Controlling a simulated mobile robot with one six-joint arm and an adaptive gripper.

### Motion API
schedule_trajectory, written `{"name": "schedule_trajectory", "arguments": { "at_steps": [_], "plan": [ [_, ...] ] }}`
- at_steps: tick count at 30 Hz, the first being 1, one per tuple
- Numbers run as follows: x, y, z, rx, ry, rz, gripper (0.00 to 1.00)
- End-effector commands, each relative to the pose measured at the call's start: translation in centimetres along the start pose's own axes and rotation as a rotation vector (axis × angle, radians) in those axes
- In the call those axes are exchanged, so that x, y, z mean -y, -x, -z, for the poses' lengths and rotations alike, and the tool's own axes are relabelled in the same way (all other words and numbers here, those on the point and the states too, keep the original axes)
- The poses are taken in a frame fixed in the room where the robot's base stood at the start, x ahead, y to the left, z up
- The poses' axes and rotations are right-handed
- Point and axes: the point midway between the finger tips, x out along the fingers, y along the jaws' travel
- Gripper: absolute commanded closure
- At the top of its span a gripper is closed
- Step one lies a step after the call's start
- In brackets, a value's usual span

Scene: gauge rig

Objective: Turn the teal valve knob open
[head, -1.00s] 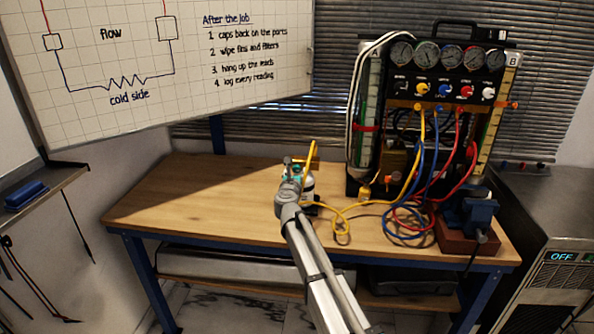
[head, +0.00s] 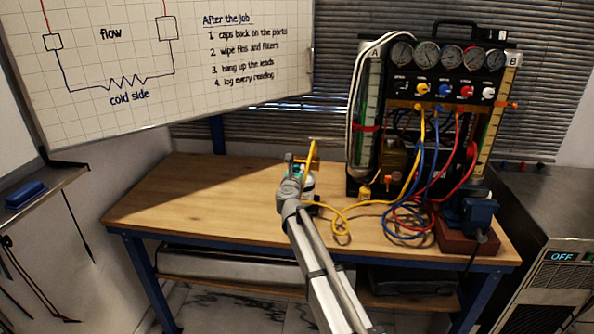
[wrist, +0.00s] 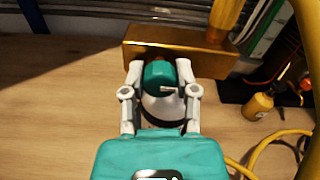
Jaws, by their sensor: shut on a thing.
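The teal valve knob (wrist: 159,78) sits between my gripper's two pale fingers (wrist: 158,68) in the wrist view, with a finger against each side. My gripper is shut on it. A small pale pin shows at the knob's right side. Below the knob is a white rounded body (wrist: 165,108) with a dark band, partly hidden by my gripper. A brass-coloured block (wrist: 210,60) stands right behind the knob. In the head view my gripper (head: 302,170) is over the middle of the bench, and my wrist hides most of the knob.
A yellow hose (head: 340,222) lies on the bench (head: 190,200) to the right. The gauge rig (head: 442,75) with coloured hoses stands at the back right, near a blue vise (head: 470,212). The left of the bench is clear.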

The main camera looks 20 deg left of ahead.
Motion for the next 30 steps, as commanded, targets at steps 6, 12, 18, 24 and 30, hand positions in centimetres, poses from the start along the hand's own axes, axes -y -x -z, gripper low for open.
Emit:
{"name": "schedule_trajectory", "arguments": {
  "at_steps": [6, 12, 18, 24, 30],
  "plan": [
    [0.15, 0.0, 0.02, 0.0, 0.005, 0.002, 1.0],
    [0.1, -0.06, 0.01, 0.0, 0.04, 0.002, 1.0],
    [0.08, -0.08, 0.0, 0.0, 0.13, 0.002, 1.0],
    [0.05, -0.08, 0.0, 0.0, 0.278, 0.002, 1.0],
    [0.02, -0.08, -0.01, 0.0, 0.461, 0.001, 1.0]
  ]
}}
